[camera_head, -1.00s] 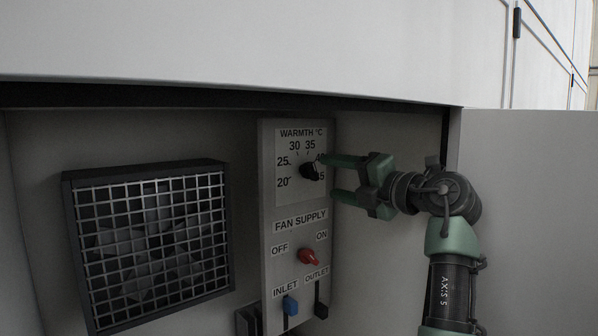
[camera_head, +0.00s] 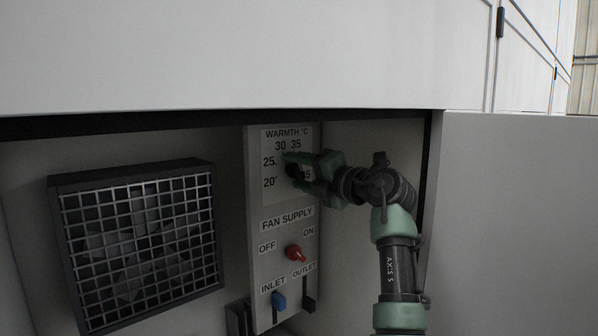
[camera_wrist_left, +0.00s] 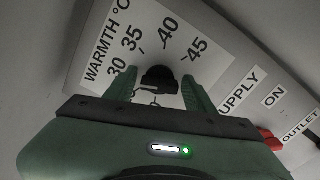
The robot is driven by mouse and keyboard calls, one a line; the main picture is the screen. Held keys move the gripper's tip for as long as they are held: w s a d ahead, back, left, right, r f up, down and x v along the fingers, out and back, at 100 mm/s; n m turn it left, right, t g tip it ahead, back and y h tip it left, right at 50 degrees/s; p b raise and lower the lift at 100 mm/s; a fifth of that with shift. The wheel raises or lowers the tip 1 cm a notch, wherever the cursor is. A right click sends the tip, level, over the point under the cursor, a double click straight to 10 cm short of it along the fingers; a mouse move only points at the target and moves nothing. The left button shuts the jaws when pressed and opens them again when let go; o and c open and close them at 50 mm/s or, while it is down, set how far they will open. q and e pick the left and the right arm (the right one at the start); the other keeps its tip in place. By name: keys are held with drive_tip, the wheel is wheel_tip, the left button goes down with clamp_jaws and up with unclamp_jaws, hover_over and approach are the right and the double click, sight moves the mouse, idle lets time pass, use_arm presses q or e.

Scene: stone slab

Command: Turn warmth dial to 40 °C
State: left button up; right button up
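The warmth dial is a small black knob (camera_head: 293,170) on the upper part of a grey control panel (camera_head: 256,230). Its scale has marks for 20, 25, 30, 35, 40 and 45. In the wrist view the knob (camera_wrist_left: 160,79) sits between the fingers, and 30, 35, 40 and 45 are readable. I cannot tell which mark the knob points at. My left gripper (camera_head: 292,170) is open, with one green finger on each side of the knob. In the head view its fingers cover the 40 mark and part of the 45. My right gripper is not in view.
Below the dial are a red fan supply knob (camera_head: 295,253), a blue inlet slider (camera_head: 279,301) and a black outlet slider (camera_head: 309,304). A fan behind a grille (camera_head: 140,240) is at left. The recess has an upper edge, and a pale panel (camera_head: 520,210) stands at right.

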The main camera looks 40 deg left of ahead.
use_arm(q)
clamp_jaws()
